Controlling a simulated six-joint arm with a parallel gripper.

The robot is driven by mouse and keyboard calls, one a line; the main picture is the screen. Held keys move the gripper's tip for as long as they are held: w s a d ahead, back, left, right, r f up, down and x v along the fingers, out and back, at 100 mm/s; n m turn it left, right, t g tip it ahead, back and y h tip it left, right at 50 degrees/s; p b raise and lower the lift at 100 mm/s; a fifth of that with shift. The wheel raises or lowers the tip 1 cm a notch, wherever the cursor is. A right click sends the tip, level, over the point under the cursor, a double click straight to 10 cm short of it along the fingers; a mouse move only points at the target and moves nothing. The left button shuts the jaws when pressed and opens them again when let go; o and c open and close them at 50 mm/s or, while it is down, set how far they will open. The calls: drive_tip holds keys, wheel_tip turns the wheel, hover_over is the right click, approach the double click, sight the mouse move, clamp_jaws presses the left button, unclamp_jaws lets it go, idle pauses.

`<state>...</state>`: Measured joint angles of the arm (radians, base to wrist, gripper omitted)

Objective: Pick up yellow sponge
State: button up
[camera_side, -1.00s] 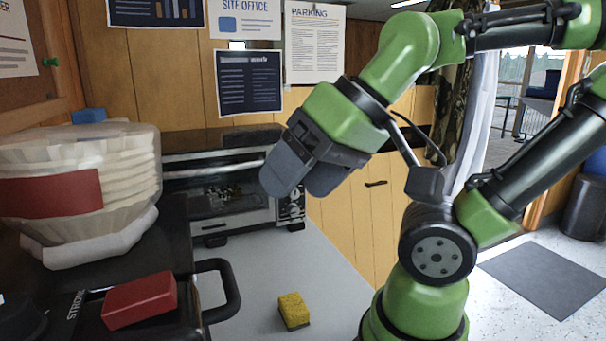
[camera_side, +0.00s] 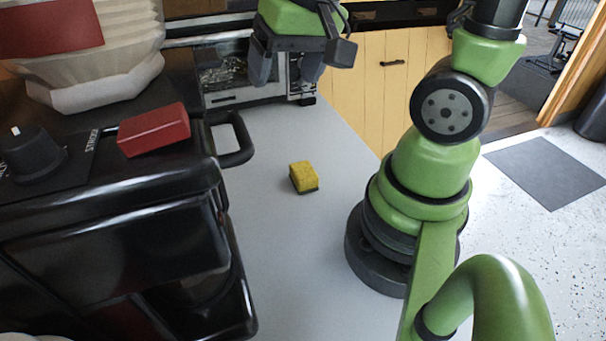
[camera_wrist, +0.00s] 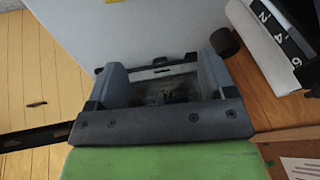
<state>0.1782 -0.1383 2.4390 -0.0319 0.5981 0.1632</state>
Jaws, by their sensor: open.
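The yellow sponge (camera_side: 304,177) lies flat on the grey countertop (camera_side: 290,250), with a darker layer along its lower edge. My gripper (camera_side: 286,78) is behind it in the side view, raised and pointing down, with its two grey fingers apart and nothing between them. In the wrist view my gripper (camera_wrist: 161,75) also shows its fingers spread and empty. A small yellow sliver shows at the top edge of the wrist view; I cannot tell for sure that it is the sponge.
A black machine (camera_side: 110,240) with a handle (camera_side: 240,140) stands left of the sponge, with a red block (camera_side: 153,129) on top. A toaster oven (camera_side: 225,75) stands behind, near my gripper. The counter around the sponge is clear.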

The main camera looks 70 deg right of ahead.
sight(303, 168)
drive_tip(key=d+f+g, duration=0.1)
drive_tip(key=f, duration=0.3)
drive_tip(key=d+f+m+g, duration=0.1)
drive_tip(key=d+f, duration=0.1)
drive_tip(key=f, duration=0.2)
drive_tip(key=d+f+m+g, duration=0.1)
drive_tip(key=d+f, duration=0.1)
drive_tip(key=f, duration=0.3)
drive_tip(key=shift+d+f+g, duration=0.1)
drive_tip(key=shift+d+g, duration=0.1)
drive_tip(key=shift+g, duration=0.2)
drive_tip(key=shift+f, duration=5.1)
drive_tip(key=c, duration=1.1)
drive_tip(key=shift+o, duration=0.2)
drive_tip(key=shift+r, duration=0.1)
drive_tip(key=r, duration=0.9)
drive_tip(key=shift+w+a+r, duration=0.1)
drive_tip(key=shift+w+r, duration=0.2)
drive_tip(key=shift+r, duration=0.05)
drive_tip(key=w+a+r+n, duration=0.6)
drive_tip(key=a+r+n, duration=0.2)
drive_tip(key=shift+n, duration=0.4)
